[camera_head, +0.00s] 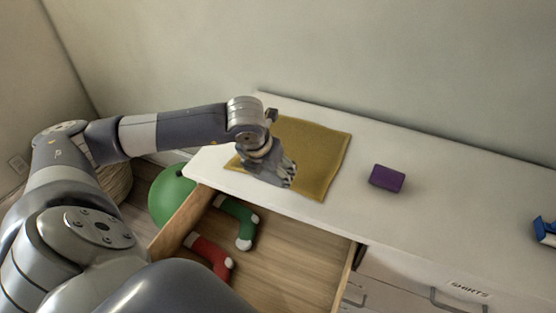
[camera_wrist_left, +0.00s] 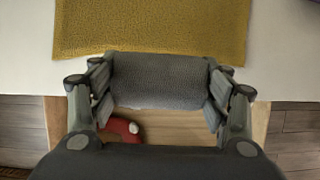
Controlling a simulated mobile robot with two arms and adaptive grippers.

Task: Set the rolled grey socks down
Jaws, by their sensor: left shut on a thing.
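The rolled grey socks (camera_wrist_left: 160,80) are a grey knitted roll between the two fingers of my left gripper (camera_wrist_left: 160,95) in the left wrist view. The gripper is shut on them. In the head view my left gripper (camera_head: 284,180) is over the front edge of the white dresser top (camera_head: 430,210), by the mustard cloth (camera_head: 318,160). There the socks are mostly hidden by the gripper and hard to tell apart from it. In the wrist view the cloth (camera_wrist_left: 150,25) lies just beyond the socks. I cannot tell whether the socks touch anything below. My right gripper is not in view.
An open wooden drawer (camera_head: 290,268) below holds a green stocking (camera_head: 240,218) and a red stocking (camera_head: 208,255). A purple block (camera_head: 387,178) sits right of the cloth. A blue and white object (camera_head: 545,230) is at the far right. A green ball (camera_head: 170,195) stands left of the drawer.

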